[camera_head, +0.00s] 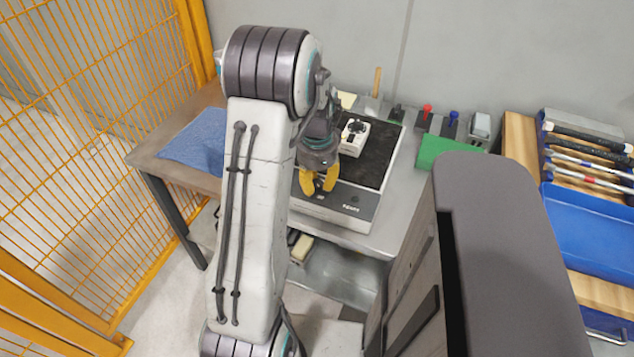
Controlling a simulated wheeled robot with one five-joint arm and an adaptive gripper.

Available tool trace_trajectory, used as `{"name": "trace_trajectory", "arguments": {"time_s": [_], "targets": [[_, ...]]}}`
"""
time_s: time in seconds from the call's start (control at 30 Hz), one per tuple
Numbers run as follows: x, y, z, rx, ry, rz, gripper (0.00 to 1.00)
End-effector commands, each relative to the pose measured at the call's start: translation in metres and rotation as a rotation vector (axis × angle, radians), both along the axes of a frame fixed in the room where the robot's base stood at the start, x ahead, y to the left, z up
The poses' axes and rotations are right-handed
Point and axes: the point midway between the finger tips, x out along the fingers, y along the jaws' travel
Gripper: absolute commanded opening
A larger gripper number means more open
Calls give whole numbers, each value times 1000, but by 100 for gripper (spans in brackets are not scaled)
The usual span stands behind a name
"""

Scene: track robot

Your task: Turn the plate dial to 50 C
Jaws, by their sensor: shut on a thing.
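The hot plate (345,212) stands on the grey table, with a black top and a grey front panel that bears a small knob and light lettering. My gripper (318,187) has yellow fingers and points down at the left part of the front panel. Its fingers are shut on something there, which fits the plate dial. The dial itself is hidden behind the fingers, so its setting cannot be read. A small white device with a dark round face (354,135) sits on the black top behind my gripper.
A blue cloth (195,143) lies at the table's left. A green block (448,152) and red and blue handled tools stand at the back right. A blue bin (590,235) is on the right shelf. An orange mesh fence (80,130) bounds the left side.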

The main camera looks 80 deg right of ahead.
Motion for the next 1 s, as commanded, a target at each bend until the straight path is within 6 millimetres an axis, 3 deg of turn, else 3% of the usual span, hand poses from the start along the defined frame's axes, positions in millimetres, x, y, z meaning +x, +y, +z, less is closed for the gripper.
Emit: {"name": "trace_trajectory", "arguments": {"time_s": [0.4, 0.43, 0.5, 0.73, 1.0], "targets": [[0, 2, -2, 8, 0, -7, 0], [0, 2, -2, 8, 0, -7, 29], [0, 2, -2, 7, -1, -7, 35], [0, 1, -1, 4, 0, -6, 55], [0, 0, 1, 1, 0, -6, 55]]}}
